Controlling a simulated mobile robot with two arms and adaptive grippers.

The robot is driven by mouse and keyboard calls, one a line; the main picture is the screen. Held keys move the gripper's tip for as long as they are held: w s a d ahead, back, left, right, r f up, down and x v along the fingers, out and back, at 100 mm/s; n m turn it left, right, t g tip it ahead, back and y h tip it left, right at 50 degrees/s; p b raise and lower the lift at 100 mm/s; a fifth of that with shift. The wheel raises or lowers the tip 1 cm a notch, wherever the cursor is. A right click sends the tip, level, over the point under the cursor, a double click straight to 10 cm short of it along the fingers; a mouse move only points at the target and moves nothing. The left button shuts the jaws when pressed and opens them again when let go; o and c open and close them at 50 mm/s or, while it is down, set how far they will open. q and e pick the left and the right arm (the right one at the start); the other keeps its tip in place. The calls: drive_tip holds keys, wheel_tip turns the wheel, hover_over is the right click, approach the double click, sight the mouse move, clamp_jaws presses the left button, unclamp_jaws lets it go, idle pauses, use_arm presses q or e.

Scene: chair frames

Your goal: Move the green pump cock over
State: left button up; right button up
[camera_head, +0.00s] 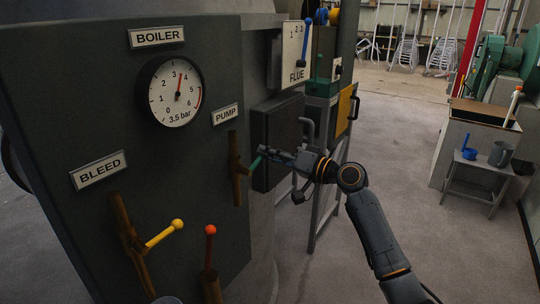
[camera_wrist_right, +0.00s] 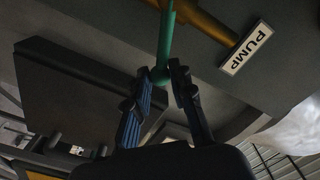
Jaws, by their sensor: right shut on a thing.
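The green pump cock (camera_head: 255,163) is a thin green lever on a vertical brown pipe (camera_head: 235,180) below the PUMP label (camera_head: 226,114). My right gripper (camera_head: 266,153) reaches in from the right and is shut on the lever's free end. In the right wrist view the green lever (camera_wrist_right: 166,40) comes down from the brown pipe, and its end sits between the two fingers of my right gripper (camera_wrist_right: 161,78). The PUMP label (camera_wrist_right: 245,48) shows beside it. The finger contact is partly dark. My left gripper is not in view.
On the dark boiler panel are a pressure gauge (camera_head: 175,91), a yellow-knobbed lever (camera_head: 164,234) by the BLEED label (camera_head: 98,170), and a red-knobbed lever (camera_head: 210,243). A dark box (camera_head: 278,135) stands behind my right gripper. Open floor (camera_head: 400,180) lies to the right.

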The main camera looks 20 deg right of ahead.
drive_tip(key=shift+f, duration=0.1)
drive_tip(key=shift+o, duration=0.3)
drive_tip(key=b, duration=0.1)
drive_tip(key=f, duration=0.1)
drive_tip(key=f+b, duration=0.1)
drive_tip(key=shift+w+d+f+b, duration=0.2)
drive_tip(key=shift+d+f+b, duration=0.05)
drive_tip(key=shift+b, duration=0.05)
drive_tip(key=shift+r, duration=0.1)
drive_tip(key=o, duration=0.9)
drive_tip(key=shift+o, duration=0.2)
drive_tip(key=shift+r, duration=0.1)
